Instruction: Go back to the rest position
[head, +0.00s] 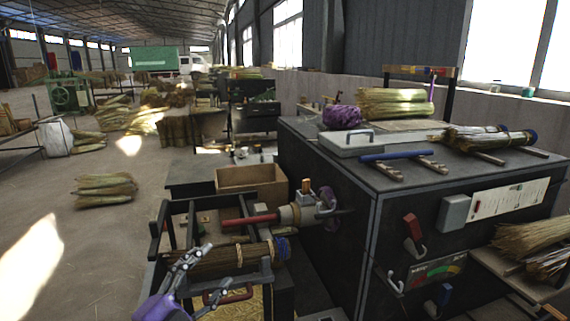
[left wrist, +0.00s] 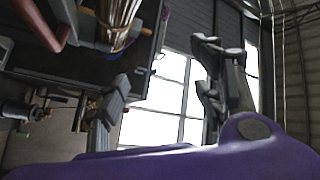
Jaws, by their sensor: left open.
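My left gripper (head: 192,256) is at the lower left of the head view, purple with grey jointed fingers. It is open, and nothing shows between its fingers. In the head view it overlaps the near end of a straw bundle (head: 215,263) in a dark rack; I cannot tell whether they touch. In the left wrist view the two fingers (left wrist: 165,88) stand wide apart, with bright windows behind them. Straw (left wrist: 118,18) also shows at the top of that view. My right gripper is not in view.
The dark winding machine (head: 330,250) stands close on the right, with a red-handled spindle (head: 250,220) over the rack. On its top lie a purple twine ball (head: 341,117), straw (head: 395,103) and a blue-handled tool (head: 395,156). The floor (head: 90,250) at left is largely open.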

